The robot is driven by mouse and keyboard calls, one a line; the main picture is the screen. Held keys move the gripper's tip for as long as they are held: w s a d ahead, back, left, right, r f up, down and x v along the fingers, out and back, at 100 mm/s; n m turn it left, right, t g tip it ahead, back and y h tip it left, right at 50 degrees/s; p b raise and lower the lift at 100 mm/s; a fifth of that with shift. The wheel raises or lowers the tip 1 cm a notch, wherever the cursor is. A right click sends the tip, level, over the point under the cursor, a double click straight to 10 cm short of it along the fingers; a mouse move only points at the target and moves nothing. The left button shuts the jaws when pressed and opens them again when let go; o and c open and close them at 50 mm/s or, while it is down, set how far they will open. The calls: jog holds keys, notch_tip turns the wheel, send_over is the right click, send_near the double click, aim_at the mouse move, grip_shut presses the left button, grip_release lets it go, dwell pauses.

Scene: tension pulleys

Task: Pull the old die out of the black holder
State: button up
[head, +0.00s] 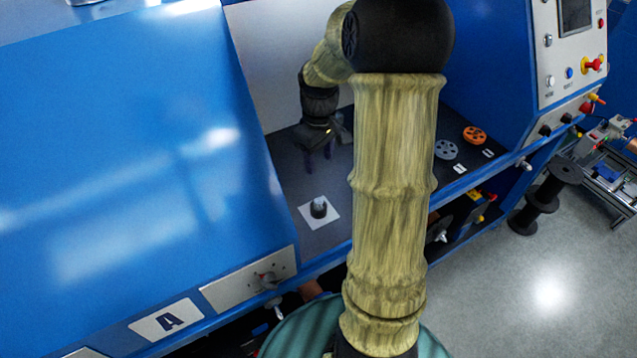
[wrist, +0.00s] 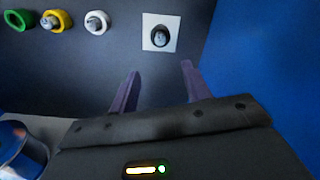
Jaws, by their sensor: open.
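The black holder (head: 317,212) stands on a white square plate (head: 333,221) on the dark worktop, left of my arm in the head view. The old die (head: 319,201) shows as a small grey piece in its top. In the wrist view the holder (wrist: 153,39) is at the top centre, with the grey die (wrist: 160,36) inside it. My gripper (head: 318,164) is open and empty above the worktop, behind the holder in the head view. In the wrist view my purple fingers (wrist: 161,68) are apart, with the holder beyond their tips.
A green ring (wrist: 18,30), a yellow ring (wrist: 45,22) and a white ring (wrist: 92,28) lie in a row left of the holder; the latter two hold grey pieces. A blue wall (wrist: 255,60) stands close on the right. Orange (head: 474,135) and grey (head: 446,150) wheels lie farther right.

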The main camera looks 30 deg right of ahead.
aim_at(319, 201)
notch_tip(319, 201, down, 16)
jog(key=shift+s+p, duration=0.1)
jog(key=shift+p, duration=0.45)
jog(key=shift+r, duration=0.1)
grip_shut()
